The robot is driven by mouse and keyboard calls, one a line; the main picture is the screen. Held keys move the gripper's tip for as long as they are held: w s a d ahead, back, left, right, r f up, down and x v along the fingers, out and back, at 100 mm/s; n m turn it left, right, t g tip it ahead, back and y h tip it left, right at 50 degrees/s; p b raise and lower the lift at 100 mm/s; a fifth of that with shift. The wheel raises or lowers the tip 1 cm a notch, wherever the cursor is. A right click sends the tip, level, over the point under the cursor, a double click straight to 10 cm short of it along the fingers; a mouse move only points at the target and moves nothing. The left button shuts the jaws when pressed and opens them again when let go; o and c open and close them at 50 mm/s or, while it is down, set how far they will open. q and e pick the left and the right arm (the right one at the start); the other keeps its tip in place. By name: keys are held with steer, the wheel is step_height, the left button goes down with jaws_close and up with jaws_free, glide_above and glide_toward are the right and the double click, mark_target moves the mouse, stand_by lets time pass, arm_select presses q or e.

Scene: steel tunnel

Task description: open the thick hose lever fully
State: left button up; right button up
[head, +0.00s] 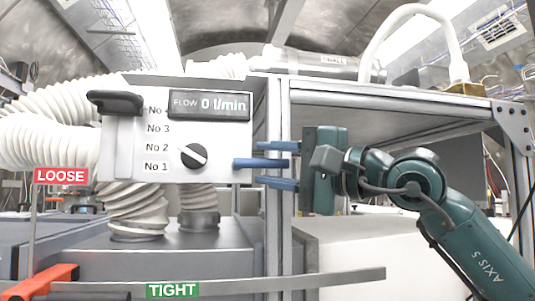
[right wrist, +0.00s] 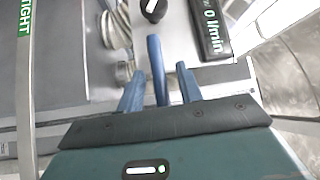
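The white control panel (head: 133,168) has a black handle (head: 116,102) at the top of its left slot, beside the No 4 to No 1 labels. An orange-red lever (head: 45,281) is at the bottom left, between LOOSE and TIGHT signs. I cannot tell which is the thick hose lever. My right gripper (head: 246,163) is at the panel's right edge, well right of both, its blue fingers pointing left; nothing shows held. It also shows in the right wrist view (right wrist: 157,70). My left gripper is not in view.
The panel's flow display (head: 209,105) reads 0 l/min, and a black dial (head: 194,156) sits below it. White ribbed hoses (head: 45,140) run at the left. A steel frame post (head: 285,230) stands behind my right gripper. A curved grey bar (head: 300,283) crosses low in front.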

steer(key=shift+w+a, duration=0.3)
steer(key=shift+a, duration=0.2)
jaws_close()
stand_by(0.3)
